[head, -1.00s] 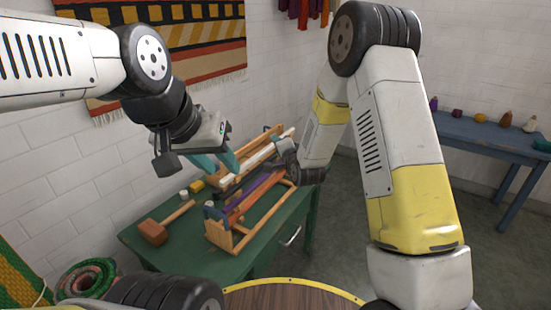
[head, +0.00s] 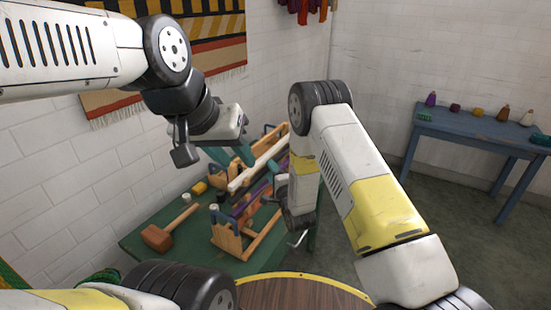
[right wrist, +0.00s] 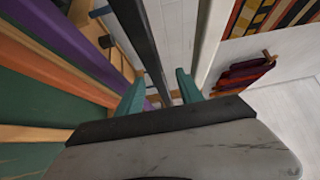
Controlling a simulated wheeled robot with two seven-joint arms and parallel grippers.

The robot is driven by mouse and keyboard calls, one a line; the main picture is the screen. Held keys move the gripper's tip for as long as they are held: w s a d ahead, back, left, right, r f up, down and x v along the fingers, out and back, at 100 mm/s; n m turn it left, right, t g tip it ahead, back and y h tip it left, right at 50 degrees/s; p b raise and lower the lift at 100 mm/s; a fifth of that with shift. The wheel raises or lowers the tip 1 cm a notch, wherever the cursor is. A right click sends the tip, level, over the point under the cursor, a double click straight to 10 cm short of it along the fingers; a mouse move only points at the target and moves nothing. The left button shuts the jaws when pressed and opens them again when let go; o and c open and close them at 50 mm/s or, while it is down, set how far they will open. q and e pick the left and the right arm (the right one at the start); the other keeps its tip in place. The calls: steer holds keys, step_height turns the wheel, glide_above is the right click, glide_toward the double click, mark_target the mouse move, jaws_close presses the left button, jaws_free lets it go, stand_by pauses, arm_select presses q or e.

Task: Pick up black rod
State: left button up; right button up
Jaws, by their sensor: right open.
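A black rod (right wrist: 147,45) runs away from my right gripper (right wrist: 160,78) in the right wrist view. It passes between the two teal fingers, which are open on either side of it; I cannot tell whether they touch it.
A white rod (head: 255,168) and a purple rod (head: 258,192) lie on the rack, close beside the black one. A wooden mallet (head: 158,237) lies on the green table (head: 140,250). A blue table (head: 470,128) with small items stands at the right. A wall is behind the rack.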

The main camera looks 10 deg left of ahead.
steer(key=x, duration=0.6)
steer(key=shift+w, duration=0.2)
steer(key=shift+d, duration=0.1)
steer(key=shift+c, duration=0.4)
jaws_close()
